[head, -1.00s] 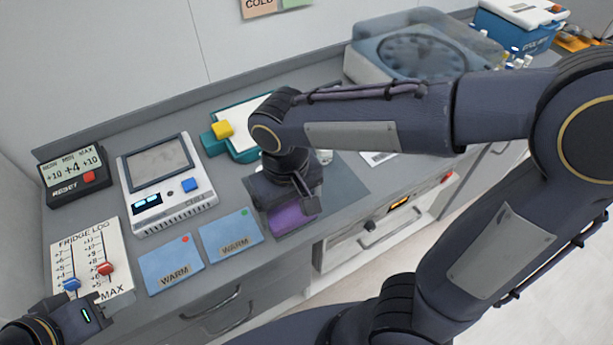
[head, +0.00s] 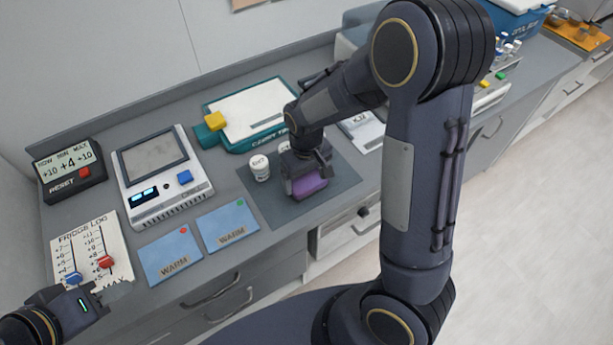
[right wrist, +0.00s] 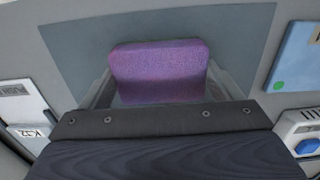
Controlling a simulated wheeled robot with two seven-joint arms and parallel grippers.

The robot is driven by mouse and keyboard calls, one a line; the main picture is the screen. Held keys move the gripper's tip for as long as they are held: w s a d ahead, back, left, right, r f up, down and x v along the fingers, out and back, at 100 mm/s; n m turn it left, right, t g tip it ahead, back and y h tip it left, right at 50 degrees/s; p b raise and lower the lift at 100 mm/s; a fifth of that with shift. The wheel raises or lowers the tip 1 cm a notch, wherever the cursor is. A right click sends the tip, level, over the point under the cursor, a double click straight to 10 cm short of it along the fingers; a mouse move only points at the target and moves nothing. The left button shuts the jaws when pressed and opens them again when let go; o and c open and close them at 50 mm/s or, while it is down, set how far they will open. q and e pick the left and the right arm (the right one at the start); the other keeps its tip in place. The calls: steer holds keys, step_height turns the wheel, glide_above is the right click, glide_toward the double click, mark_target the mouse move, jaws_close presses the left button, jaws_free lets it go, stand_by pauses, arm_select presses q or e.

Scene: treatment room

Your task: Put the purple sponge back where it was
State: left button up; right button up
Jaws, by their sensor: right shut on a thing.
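The purple sponge (head: 308,187) is in my right gripper (head: 305,182), over the dark grey mat (head: 262,205) on the counter. In the right wrist view the sponge (right wrist: 160,70) sits between the two fingers (right wrist: 158,90), with the mat (right wrist: 75,40) behind it. I cannot tell whether the sponge touches the mat. My left gripper (head: 88,302) is at the lower left, beside the fridge log board; its fingers are too small to read.
Two blue WARM cards (head: 171,258) lie left of the mat. White jars (head: 260,168) stand on its far side. A teal-framed board (head: 258,112) with a yellow block (head: 215,121) lies behind. A grey device (head: 165,185) stands further left. The mat's front is clear.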

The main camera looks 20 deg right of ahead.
steer(key=shift+f, duration=0.4)
steer(key=shift+f, duration=0.15)
steer(key=o, duration=0.8)
